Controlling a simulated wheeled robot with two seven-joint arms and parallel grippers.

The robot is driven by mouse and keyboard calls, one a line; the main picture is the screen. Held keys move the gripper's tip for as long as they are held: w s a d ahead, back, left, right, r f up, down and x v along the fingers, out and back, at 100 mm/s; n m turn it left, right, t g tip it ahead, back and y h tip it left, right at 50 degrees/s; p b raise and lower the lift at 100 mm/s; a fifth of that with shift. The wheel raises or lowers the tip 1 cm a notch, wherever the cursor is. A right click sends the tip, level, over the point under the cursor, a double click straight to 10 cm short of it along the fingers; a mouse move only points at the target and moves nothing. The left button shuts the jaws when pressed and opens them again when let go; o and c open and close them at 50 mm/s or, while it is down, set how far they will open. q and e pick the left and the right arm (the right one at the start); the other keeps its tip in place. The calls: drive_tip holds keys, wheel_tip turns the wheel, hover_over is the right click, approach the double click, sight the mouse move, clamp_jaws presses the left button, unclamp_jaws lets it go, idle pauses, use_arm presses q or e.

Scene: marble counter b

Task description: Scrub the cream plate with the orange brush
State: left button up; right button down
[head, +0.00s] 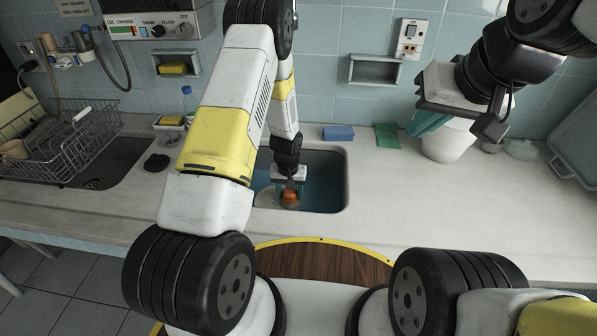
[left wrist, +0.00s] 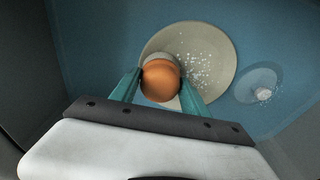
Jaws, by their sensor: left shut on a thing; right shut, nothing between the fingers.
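The orange brush (head: 290,196) is held in my left gripper (head: 289,184), down inside the right-hand sink basin. In the left wrist view, the two teal fingers of my left gripper (left wrist: 160,86) are shut on the round orange brush (left wrist: 160,80). The cream plate (left wrist: 218,52) lies in the basin under the brush, with white specks over its middle and right part. In the head view the plate (head: 266,197) shows only partly beside the brush. Whether the bristles touch the plate is hidden. My right gripper (head: 428,122) is shut and empty above the counter at the right.
The blue-walled basin (head: 325,185) surrounds my left gripper. A small pale round item with white specks (left wrist: 262,86) lies right of the plate. A white bucket (head: 447,145) stands below my right gripper. A wire dish rack (head: 62,135) is at the left. The front right counter is clear.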

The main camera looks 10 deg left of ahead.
use_arm(q)
drive_tip(key=shift+s+a+f, duration=0.1)
drive_tip(key=shift+s+a, duration=0.1)
drive_tip(key=shift+w+d+r, duration=0.1)
drive_tip(key=shift+w+r, duration=0.05)
drive_tip(key=shift+r, duration=2.9)
drive_tip(key=shift+r, duration=1.5)
